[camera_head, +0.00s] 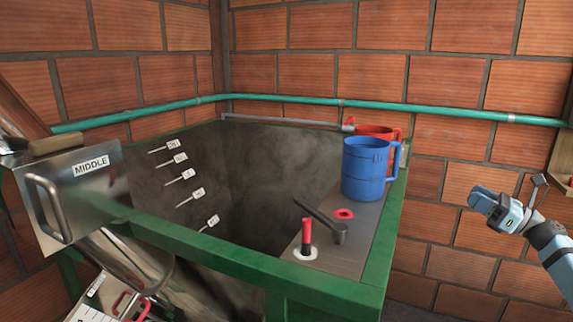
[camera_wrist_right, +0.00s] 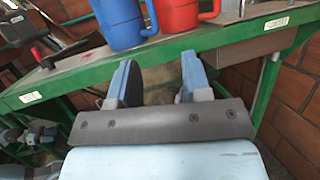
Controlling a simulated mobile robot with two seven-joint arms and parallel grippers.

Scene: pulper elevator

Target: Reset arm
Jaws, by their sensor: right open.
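My right gripper (camera_head: 484,204) is at the right of the head view, held in the air to the right of the green-framed bin and away from its edge. In the right wrist view its two fingers (camera_wrist_right: 158,85) stand apart with nothing between them. A green frame edge lies beyond the fingertips there. My left gripper is not seen in the head view.
A blue mug (camera_head: 367,170) and a red mug (camera_head: 378,132) stand on the metal shelf (camera_head: 335,258) of the green frame (camera_head: 325,289). A red-handled lever (camera_head: 306,236) is nearby. A metal box labelled MIDDLE (camera_head: 75,195) is at left. Brick walls enclose the back.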

